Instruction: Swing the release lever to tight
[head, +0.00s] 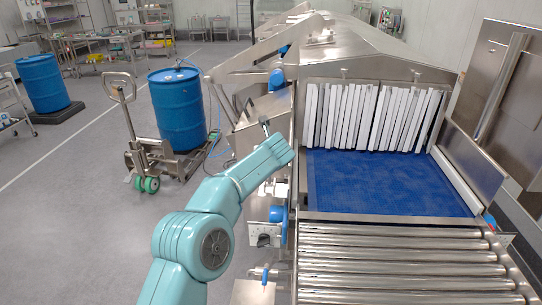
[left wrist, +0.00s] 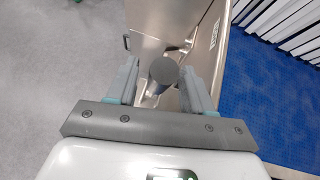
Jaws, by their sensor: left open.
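My left gripper (left wrist: 160,72) is open in the left wrist view, one grey finger on each side. A dark grey round knob (left wrist: 165,71), which looks like the end of the release lever, shows between the fingers. Neither finger clearly touches it. Behind it is a bare metal housing (left wrist: 205,50) with a small label. In the head view my teal left arm reaches to the left flank of the steel tunnel (head: 375,50). Its gripper is mostly hidden behind the arm there. The lever's tight mark cannot be read. My right gripper is in neither view.
White strip curtains (head: 375,115) hang over the blue belt (head: 385,182), with steel rollers (head: 400,260) in front. A control box (head: 264,235) and a small blue-handled valve (head: 265,275) sit beside the rollers.

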